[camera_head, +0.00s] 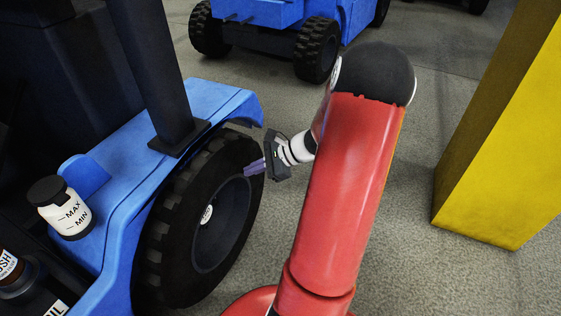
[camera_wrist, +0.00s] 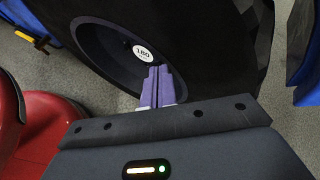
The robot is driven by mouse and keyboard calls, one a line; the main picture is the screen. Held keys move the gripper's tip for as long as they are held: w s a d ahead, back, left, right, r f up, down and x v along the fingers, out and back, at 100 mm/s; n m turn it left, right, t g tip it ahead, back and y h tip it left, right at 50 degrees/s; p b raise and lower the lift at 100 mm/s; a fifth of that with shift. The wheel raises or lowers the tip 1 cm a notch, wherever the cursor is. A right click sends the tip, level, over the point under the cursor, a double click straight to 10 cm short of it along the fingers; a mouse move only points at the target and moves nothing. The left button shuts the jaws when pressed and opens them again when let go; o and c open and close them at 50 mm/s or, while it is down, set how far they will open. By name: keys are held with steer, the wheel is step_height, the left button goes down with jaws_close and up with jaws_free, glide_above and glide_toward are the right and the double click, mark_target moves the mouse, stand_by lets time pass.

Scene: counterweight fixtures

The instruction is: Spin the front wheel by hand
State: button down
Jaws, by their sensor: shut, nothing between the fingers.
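The front wheel (camera_head: 205,215) has a black treaded tyre and a dark recessed hub, under the blue fender of a vehicle at the left of the head view. Its round white label (camera_wrist: 142,53) reads 180 in the wrist view. My gripper (camera_head: 250,170) has purple fingers, shut together with nothing between them. In the head view the fingertips overlap the upper right part of the wheel, near the rim's edge. In the wrist view my gripper (camera_wrist: 160,72) points at the wheel's recessed face, just below the label. I cannot tell whether the fingertips touch the wheel.
A yellow pillar (camera_head: 505,130) stands at the right. Another blue vehicle (camera_head: 265,15) with black wheels stands behind. A MAX/MIN reservoir (camera_head: 65,212) sits on the blue body at the left.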

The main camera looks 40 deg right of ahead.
steer(key=s+d+f+m+t+h, duration=0.1)
steer(key=d+f+m+t, duration=0.25)
steer(key=d, duration=0.25)
steer(key=s+d+f+m+t+h, duration=0.1)
steer(key=d+f+m+t, duration=0.1)
steer(key=d+m, duration=0.35)
steer(key=b+x, duration=0.3)
steer(key=x, duration=0.3)
steer(key=shift+w+h+b, duration=0.3)
steer(key=shift+w+b, duration=0.1)
steer(key=shift+w+f+n, duration=0.1)
steer(key=shift+f+n, duration=0.05)
steer(key=shift+n, duration=0.15)
